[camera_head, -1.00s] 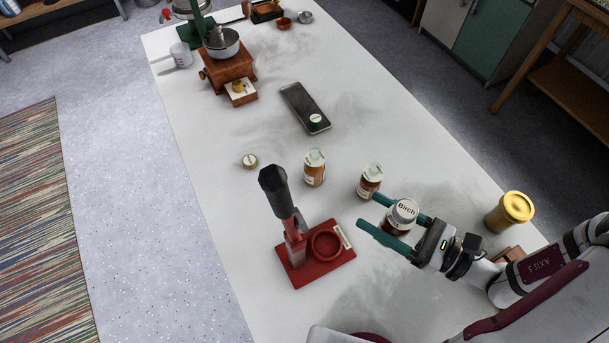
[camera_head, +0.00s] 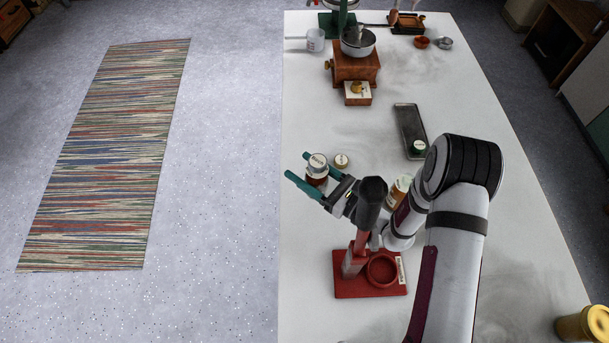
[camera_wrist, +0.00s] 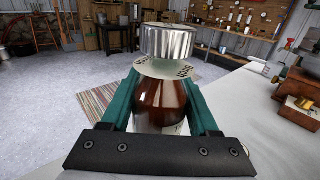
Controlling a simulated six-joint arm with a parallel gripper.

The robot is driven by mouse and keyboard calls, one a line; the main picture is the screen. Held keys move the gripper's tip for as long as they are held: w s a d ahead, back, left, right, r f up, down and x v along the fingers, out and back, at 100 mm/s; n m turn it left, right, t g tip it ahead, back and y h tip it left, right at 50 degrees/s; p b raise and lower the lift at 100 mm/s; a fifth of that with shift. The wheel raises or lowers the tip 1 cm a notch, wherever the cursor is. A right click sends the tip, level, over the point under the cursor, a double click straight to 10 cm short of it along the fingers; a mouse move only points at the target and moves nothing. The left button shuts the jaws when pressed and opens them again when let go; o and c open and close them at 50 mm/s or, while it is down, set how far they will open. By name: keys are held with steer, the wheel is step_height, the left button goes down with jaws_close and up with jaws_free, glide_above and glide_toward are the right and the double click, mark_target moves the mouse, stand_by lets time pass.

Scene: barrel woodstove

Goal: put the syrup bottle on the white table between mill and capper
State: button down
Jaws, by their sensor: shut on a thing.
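My gripper (camera_head: 299,166) is shut on the syrup bottle (camera_head: 317,178), a brown bottle with a "Birch" tag, near the left edge of the white table (camera_head: 310,240). In the wrist view the bottle (camera_wrist: 160,104) stands upright between the teal fingers, its silver cap above them; its base is hidden, so I cannot tell whether it touches the table. The wooden mill (camera_head: 355,68) with a metal bowl stands farther back. The red capper (camera_head: 345,285) with a black handle stands nearer the front. The bottle is between them in depth, left of both.
A small round lid (camera_head: 341,160) lies just right of the held bottle. Another bottle (camera_head: 398,188) is partly hidden by my arm. Table below the mill is clear.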

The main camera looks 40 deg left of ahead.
steer(key=f, duration=0.1)
steer(key=a+f, duration=0.1)
steer(key=f, duration=0.3)
steer(key=shift+s+a, duration=0.3)
steer(key=shift+s, duration=0.05)
steer(key=shift+f, duration=0.15)
steer(key=shift+c, duration=0.7)
jaws_free()
steer(key=shift+d, duration=0.1)
steer(key=d, duration=0.7)
steer(key=shift+w+d, duration=0.2)
steer(key=shift+w, duration=0.1)
